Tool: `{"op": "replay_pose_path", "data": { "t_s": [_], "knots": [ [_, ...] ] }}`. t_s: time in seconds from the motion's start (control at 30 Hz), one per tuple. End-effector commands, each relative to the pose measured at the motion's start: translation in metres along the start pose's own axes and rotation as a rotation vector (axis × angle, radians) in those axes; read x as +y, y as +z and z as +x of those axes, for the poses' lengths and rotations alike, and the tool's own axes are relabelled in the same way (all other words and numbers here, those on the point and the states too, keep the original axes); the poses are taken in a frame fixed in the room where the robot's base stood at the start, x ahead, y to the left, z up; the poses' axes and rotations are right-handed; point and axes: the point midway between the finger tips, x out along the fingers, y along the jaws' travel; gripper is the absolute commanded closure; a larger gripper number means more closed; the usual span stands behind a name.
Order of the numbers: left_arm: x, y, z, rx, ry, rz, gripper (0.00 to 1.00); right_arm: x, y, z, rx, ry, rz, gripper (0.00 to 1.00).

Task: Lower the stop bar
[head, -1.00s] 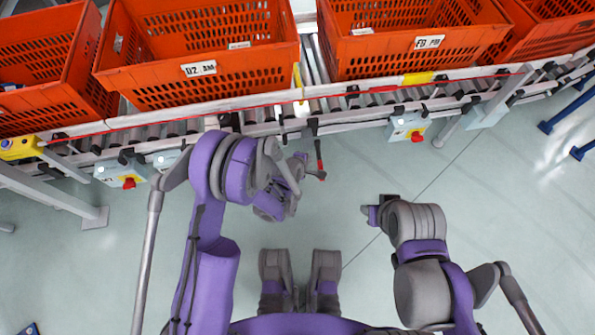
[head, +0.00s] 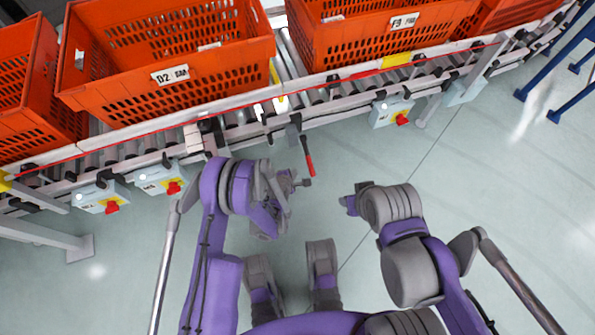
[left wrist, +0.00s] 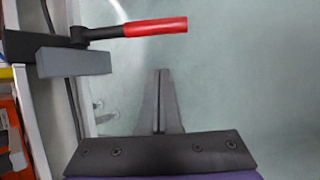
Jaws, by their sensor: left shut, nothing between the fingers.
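A lever with a red handle (head: 309,158) sticks out from the near side of the conveyor. In the left wrist view the red handle (left wrist: 155,27) lies across the top, on a dark shaft beside a grey block (left wrist: 75,61). A yellow piece (head: 277,88) stands in the gap between two totes; I cannot tell if it is the stop bar. My left gripper (head: 303,183) is close to the handle's free end. Its fingers (left wrist: 161,75) are shut and empty, with a visible gap to the handle in the wrist view. My right gripper (head: 347,203) is to the right, away from the lever; its fingers are unclear.
Orange totes (head: 170,103) and (head: 385,52) stand on the roller conveyor. Its rail carries a red cord and grey boxes with red knobs (head: 391,111). A white support leg (head: 80,246) stands at left, blue legs (head: 540,75) at right. The floor around my grippers is clear.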

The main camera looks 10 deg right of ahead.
Motion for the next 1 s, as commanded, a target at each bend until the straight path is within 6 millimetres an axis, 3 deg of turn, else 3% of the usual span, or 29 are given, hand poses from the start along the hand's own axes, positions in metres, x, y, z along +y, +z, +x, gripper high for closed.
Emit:
{"op": "replay_pose_path", "data": {
  "t_s": [0.4,0.63,1.0],
  "knots": [
    [-0.002,0.000,0.089,0.000,0.000,0.002,1.00,0.000,0.006,0.022,-0.007,0.000,0.000,0.55],
    [0.000,0.026,0.065,-0.001,0.000,0.003,1.00,0.000,0.005,0.021,-0.006,0.000,0.000,0.55],
    [0.000,0.031,0.060,0.000,0.001,0.001,1.00,0.000,0.005,0.021,-0.006,0.000,0.000,0.55]
  ]
}}
